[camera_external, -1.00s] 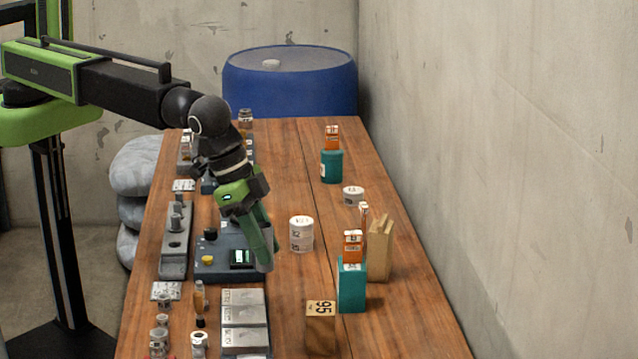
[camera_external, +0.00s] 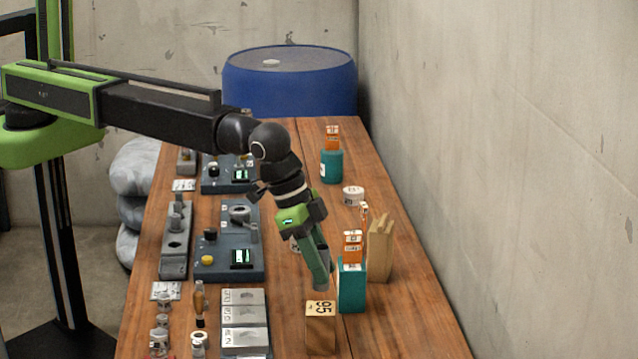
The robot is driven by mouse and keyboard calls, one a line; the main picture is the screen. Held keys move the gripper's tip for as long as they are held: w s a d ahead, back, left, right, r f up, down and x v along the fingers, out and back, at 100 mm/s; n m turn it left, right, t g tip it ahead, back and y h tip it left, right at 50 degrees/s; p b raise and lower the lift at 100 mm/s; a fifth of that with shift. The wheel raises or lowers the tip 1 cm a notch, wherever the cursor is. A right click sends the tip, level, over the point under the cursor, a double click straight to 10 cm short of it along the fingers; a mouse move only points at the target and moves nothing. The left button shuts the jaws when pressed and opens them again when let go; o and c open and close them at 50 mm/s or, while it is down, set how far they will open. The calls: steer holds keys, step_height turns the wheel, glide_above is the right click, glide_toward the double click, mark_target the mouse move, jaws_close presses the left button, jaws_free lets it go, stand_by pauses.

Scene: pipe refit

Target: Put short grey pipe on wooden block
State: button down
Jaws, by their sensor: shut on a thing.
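My gripper (camera_external: 318,265) is shut on the short grey pipe (camera_external: 320,284), which shows as a small grey end at the fingertips. The fingers hide most of it. The wooden block (camera_external: 320,335), marked 95 on its top, stands near the front of the table. The gripper and pipe are above the block and toward its back edge in the picture. I cannot tell whether the pipe touches the block.
Silver plates (camera_external: 244,315) and a dark device (camera_external: 228,245) lie left. A white container is partly hidden behind the gripper.

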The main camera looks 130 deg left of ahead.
mark_target(324, 289)
step_height(324, 289, down, 4)
steer(key=b, duration=0.4)
steer(key=shift+f, duration=0.15)
steer(key=shift+r, duration=0.2)
steer(key=shift+f, duration=0.15)
steer(key=c, duration=1.1)
jaws_free()
